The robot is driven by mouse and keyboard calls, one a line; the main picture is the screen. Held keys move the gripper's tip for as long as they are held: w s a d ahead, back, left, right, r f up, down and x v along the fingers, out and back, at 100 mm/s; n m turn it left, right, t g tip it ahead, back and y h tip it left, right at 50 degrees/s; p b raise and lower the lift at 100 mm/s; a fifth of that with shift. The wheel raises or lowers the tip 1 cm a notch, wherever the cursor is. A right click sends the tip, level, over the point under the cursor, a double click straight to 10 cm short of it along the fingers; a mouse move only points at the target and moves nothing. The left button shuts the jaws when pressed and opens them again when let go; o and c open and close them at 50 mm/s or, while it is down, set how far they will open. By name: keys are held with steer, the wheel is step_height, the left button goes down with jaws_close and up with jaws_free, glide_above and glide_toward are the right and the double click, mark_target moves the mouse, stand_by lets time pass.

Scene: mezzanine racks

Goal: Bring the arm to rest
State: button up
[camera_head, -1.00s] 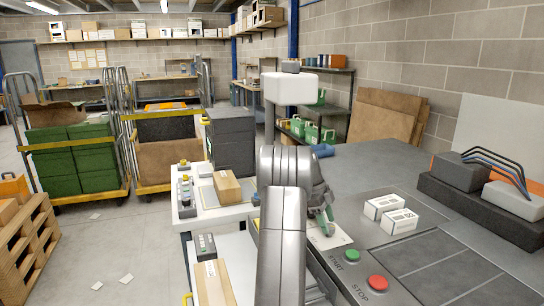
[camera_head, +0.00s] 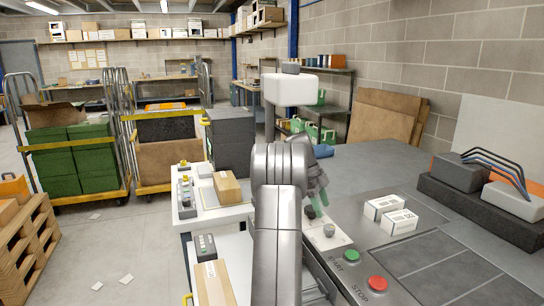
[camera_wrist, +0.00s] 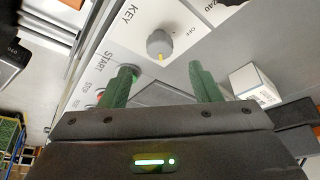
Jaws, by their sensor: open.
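My arm reaches forward over the grey machine console. My gripper (camera_head: 318,200) is open and empty, with green fingers pointing down above the console. In the wrist view my gripper (camera_wrist: 164,80) shows both fingers apart with nothing between them. A grey round knob (camera_wrist: 160,45) with a yellow mark sits beyond the fingertips on a white plate lettered KEY and OFF. In the head view the knob (camera_head: 329,230) stands just below the fingers, apart from them.
A green START button (camera_head: 351,257) and a red STOP button (camera_head: 377,283) lie nearer on the console. Two white labelled boxes (camera_head: 390,214) stand to the right.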

mark_target(329, 227)
steer(key=x, duration=0.8)
steer(key=n+t+b, duration=0.1)
steer(key=n, duration=0.1)
steer(key=n+t+b, duration=0.1)
steer(key=n, duration=0.2)
steer(key=shift+s+r, duration=0.1)
steer(key=shift+r, duration=0.05)
steer(key=n, duration=0.2)
steer(key=n+t, duration=0.1)
steer(key=n, duration=0.1)
steer(key=shift+s+r+t+p, duration=0.1)
steer(key=shift+s+t+p, duration=0.05)
steer(key=shift+t+p, duration=0.15)
steer(key=n+t+p, duration=0.1)
steer(key=n+p, duration=0.2)
steer(key=n, duration=0.1)
steer(key=shift+r+n+y, duration=0.1)
steer(key=shift+n+y, duration=0.2)
steer(key=shift+y, duration=0.1)
steer(key=n+t+p, duration=0.1)
steer(key=n+p, duration=0.2)
steer(key=shift+s+d+y, duration=0.1)
steer(key=shift+d+y, duration=0.05)
steer(key=shift+y, duration=0.15)
steer(key=shift+n+y+p, duration=0.3)
steer(key=shift+n+p, duration=0.3)
steer(key=shift+f, duration=0.2)
